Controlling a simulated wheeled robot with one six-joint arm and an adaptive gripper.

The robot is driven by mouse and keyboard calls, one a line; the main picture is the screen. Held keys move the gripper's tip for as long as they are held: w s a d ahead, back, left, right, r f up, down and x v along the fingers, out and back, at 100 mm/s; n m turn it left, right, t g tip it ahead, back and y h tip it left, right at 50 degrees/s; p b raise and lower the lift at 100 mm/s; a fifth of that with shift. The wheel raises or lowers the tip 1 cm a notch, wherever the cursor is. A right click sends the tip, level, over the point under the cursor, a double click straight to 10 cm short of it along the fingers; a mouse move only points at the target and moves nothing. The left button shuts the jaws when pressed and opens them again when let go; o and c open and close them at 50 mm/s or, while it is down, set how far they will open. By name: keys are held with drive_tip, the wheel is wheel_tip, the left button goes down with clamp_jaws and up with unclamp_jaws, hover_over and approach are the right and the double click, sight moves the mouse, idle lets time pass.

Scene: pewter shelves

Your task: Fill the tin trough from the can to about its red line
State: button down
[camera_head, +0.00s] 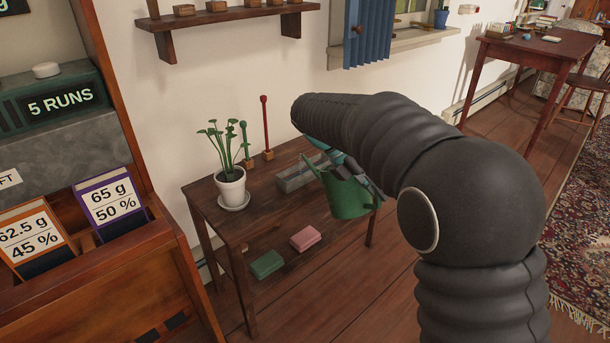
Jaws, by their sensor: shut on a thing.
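The green watering can (347,200) hangs over the right front part of the small dark table, off its surface as far as I can tell. Its thin spout reaches up and left toward the grey tin trough (293,181). The trough sits on the table, partly behind the can and my arm. Its red line and any water in it cannot be made out. My gripper (352,168) is mostly hidden behind my dark arm; it is shut on the can, near its top. Whether water is flowing cannot be seen.
On the table (255,222) stand a potted plant (231,188) on a saucer, a green-topped stake (246,143) and a red-topped stake (265,125). A green block (267,264) and a pink block (305,238) lie on the lower shelf. A wooden cabinet (150,245) stands close at left.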

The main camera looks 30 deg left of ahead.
drive_tip(key=shift+w+a+r, duration=0.1)
drive_tip(key=shift+r, duration=0.6)
idle(0.8)
idle(0.7)
wheel_tip(320, 180, down, 16)
drive_tip(key=m+t+y+b, duration=0.1)
drive_tip(key=y+b, duration=0.3)
drive_tip(key=b, duration=1)
drive_tip(key=shift+a+f+m+t+y+b, duration=0.2)
drive_tip(key=shift+m+t+y+b, duration=0.15)
drive_tip(key=shift+t, duration=0.35)
wheel_tip(320, 180, up, 5)
drive_tip(key=p, duration=0.5)
